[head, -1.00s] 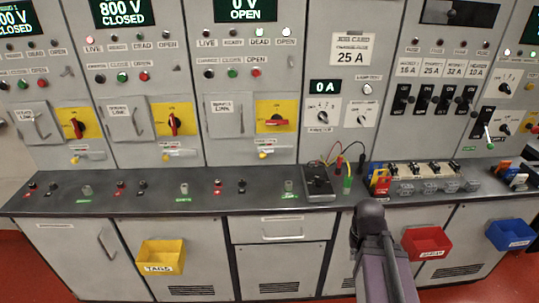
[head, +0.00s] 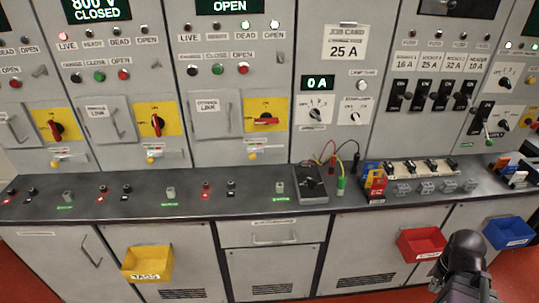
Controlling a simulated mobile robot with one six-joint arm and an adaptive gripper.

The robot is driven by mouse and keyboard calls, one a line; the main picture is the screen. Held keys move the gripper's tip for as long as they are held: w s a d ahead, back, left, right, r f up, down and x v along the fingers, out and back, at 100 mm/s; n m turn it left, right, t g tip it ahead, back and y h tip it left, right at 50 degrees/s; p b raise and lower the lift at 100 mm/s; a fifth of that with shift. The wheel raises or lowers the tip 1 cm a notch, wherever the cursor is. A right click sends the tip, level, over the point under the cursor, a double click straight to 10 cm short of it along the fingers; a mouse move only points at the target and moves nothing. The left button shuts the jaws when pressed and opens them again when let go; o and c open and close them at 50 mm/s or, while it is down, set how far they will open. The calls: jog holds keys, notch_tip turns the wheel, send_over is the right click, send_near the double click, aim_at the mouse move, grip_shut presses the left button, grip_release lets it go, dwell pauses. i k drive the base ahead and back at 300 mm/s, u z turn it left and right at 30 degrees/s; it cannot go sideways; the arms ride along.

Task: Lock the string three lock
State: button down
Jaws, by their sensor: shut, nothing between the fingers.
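The third string panel from the left has a display (head: 230,6) reading OPEN, its top cut off. On it a red rotary handle (head: 265,121) lies roughly level on a yellow plate (head: 280,104). Just below is a small fitting with a yellow part (head: 253,155), probably the lock; its state is too small to tell. A grey link door (head: 206,118) to its left looks closed. Part of my dark arm shows at the lower right, but the fingers of my gripper cannot be made out.
The dark bench top (head: 150,199) runs below the panels, with red and black terminals and a black meter (head: 311,184) with leads. A yellow tags bin (head: 148,264), a red bin (head: 421,243) and a blue bin (head: 508,233) hang in front.

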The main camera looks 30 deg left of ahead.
aim_at(252, 152)
jog(key=z, duration=0.6)
jog(key=k, duration=0.75)
jog(key=u, duration=2.1)
jog(key=i, duration=0.45)
jog(key=z, duration=0.4)
